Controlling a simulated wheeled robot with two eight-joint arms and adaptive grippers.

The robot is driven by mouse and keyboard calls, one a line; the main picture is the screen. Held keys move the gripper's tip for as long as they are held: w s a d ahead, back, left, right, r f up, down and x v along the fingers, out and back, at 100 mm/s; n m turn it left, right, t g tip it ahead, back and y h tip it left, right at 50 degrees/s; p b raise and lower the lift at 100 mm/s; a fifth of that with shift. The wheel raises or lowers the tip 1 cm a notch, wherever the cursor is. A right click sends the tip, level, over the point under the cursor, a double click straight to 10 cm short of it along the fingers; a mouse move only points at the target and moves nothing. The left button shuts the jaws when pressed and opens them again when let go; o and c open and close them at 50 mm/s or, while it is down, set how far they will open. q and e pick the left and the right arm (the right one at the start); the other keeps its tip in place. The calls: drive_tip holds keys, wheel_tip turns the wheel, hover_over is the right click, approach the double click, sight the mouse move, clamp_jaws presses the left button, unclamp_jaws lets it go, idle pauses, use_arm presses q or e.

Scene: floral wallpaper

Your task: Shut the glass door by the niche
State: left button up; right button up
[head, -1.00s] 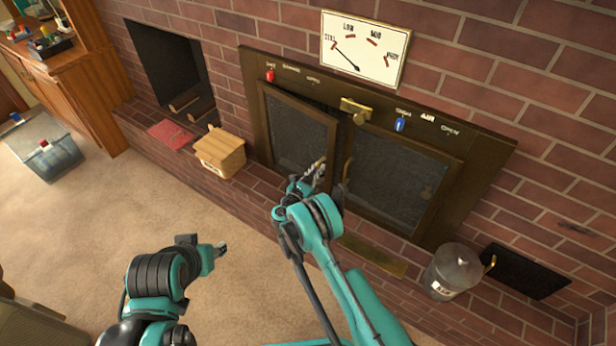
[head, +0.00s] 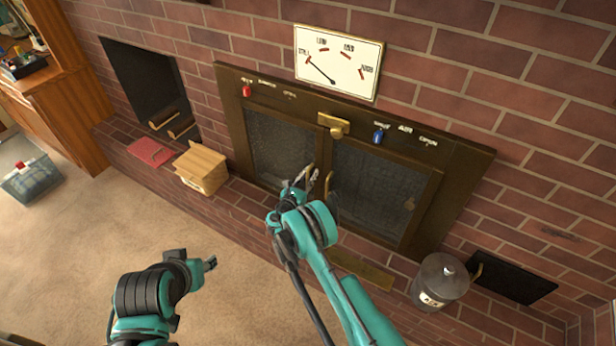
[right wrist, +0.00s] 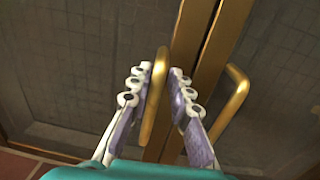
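The glass door by the niche (head: 283,150) is the left of two dark glass doors in a brass-coloured frame. It stands flush or almost flush with the right glass door (head: 375,190); I cannot tell if a slight gap is left. My right gripper (head: 304,180) is at its inner edge. In the right wrist view my right gripper (right wrist: 161,80) has its fingers closed in on both sides of the door's brass handle (right wrist: 154,105). The right door's handle (right wrist: 232,100) is just beside it, free. My left gripper (head: 210,264) hangs over the carpet, away from the doors; its fingers are too small to read.
The niche (head: 145,80) with logs is at the left. A wooden box (head: 201,168) and a red mat (head: 151,151) lie on the brick ledge. A metal bucket (head: 440,280) stands at the right. A brass latch (head: 333,126) sits above the doors.

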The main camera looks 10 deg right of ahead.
drive_tip(key=shift+a+f, duration=0.1)
drive_tip(key=shift+a, duration=0.1)
drive_tip(key=shift+s+a, duration=0.15)
drive_tip(key=v, duration=1.1)
drive_tip(key=shift+s, duration=0.25)
drive_tip(key=shift+a, duration=0.1)
